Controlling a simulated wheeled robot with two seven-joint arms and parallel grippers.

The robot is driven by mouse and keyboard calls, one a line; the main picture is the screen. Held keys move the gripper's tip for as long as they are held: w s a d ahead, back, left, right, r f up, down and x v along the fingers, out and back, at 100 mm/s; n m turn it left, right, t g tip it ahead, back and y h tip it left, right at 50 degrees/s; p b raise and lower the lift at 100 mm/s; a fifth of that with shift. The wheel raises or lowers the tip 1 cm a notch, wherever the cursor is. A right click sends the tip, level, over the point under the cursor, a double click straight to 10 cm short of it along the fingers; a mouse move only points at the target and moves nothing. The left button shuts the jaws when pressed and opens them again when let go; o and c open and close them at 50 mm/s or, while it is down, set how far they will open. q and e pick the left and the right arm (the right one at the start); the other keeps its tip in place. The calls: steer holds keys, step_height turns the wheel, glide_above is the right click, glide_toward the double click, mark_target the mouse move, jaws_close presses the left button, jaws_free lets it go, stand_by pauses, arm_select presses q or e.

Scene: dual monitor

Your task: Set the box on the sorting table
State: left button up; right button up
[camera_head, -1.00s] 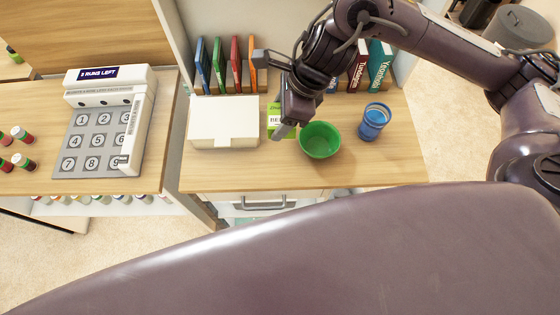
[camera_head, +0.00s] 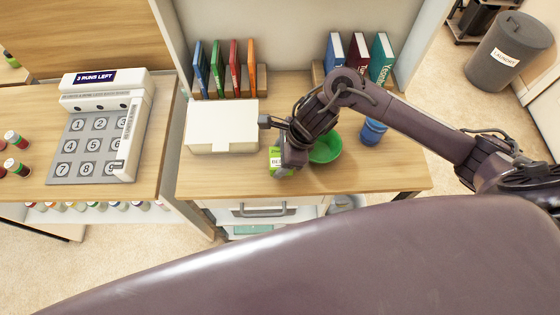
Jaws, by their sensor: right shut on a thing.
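A small green box (camera_head: 273,157) with a white label shows beside my right gripper (camera_head: 288,166), over the front part of the middle wooden table (camera_head: 365,180). My right gripper is shut on the box and covers part of it. I cannot tell whether the box still touches the tabletop. My left gripper is not in view. To the left stands another wooden table (camera_head: 25,185) with a grey-and-white number pad device (camera_head: 92,147); I see no label calling either one the sorting table.
A white box (camera_head: 222,128) lies left of my gripper. A green bowl (camera_head: 327,148) is close on its right, partly hidden by it, and a blue cup (camera_head: 373,132) stands beyond. Books (camera_head: 235,67) line the back. Small jars (camera_head: 15,140) stand on the left table.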

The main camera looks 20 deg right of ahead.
steer(key=shift+f, duration=1.55)
steer(key=o, duration=0.5)
steer(key=shift+f, duration=0.1)
steer(key=o, duration=0.5)
steer(key=shift+r, duration=0.25)
steer(key=shift+d+r, duration=0.2)
steer(key=shift+r, duration=0.1)
steer(key=v, duration=1.1)
steer(key=shift+s, duration=0.15)
